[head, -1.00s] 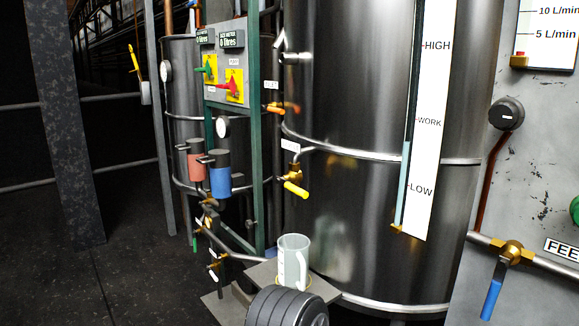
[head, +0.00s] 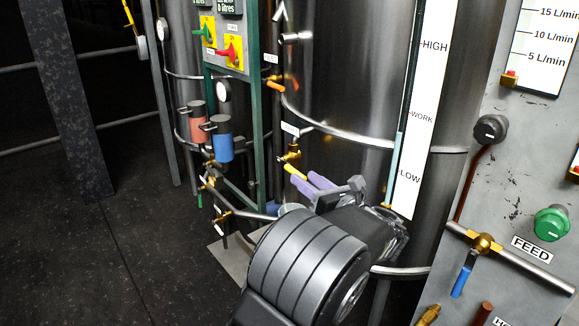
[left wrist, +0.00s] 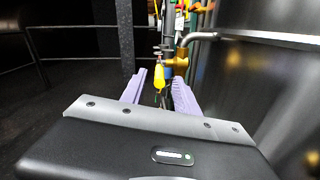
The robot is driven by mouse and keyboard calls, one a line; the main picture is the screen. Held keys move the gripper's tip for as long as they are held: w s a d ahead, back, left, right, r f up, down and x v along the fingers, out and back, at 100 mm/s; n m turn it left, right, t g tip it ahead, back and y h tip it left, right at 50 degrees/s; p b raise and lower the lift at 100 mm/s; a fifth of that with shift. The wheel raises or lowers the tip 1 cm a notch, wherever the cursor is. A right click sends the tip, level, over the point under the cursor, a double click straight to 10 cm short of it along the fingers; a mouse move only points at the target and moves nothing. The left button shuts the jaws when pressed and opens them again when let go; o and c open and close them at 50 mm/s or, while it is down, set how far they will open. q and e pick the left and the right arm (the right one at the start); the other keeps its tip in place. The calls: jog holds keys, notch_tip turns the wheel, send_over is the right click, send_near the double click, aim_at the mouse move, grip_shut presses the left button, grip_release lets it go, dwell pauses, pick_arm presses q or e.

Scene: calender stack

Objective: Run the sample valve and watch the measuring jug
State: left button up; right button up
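The sample valve (head: 290,155) is a small brass tap with a yellow lever (head: 294,172), low on the front of the large steel tank (head: 345,80). My left gripper (head: 308,184) has its two purple fingers just below and right of the lever. In the left wrist view, the yellow lever (left wrist: 159,78) shows between the spread fingers (left wrist: 160,92), with a clear gap on each side; contact is not visible. The measuring jug (head: 288,208) is mostly hidden behind my left arm, only its pale rim showing. Its contents cannot be seen. My right gripper is not in view.
A sight gauge (head: 424,120) marked HIGH, WORK and LOW runs up the tank. On the right, a grey panel (head: 490,190) carries a green knob (head: 551,223) and a blue-handled FEED valve (head: 463,275). Red and blue canisters (head: 222,140) hang left of the tap. The dark floor at left is clear.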

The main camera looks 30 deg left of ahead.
aim_at(285, 165)
pick_arm(q)
jog(key=shift+a, duration=0.1)
jog(key=x, duration=0.7)
jog(key=shift+w+a+f, duration=0.1)
jog(key=shift+w+a, duration=0.1)
jog(key=shift+a, duration=0.15)
jog(key=shift+c, duration=0.4)
grip_shut()
dwell(0.8)
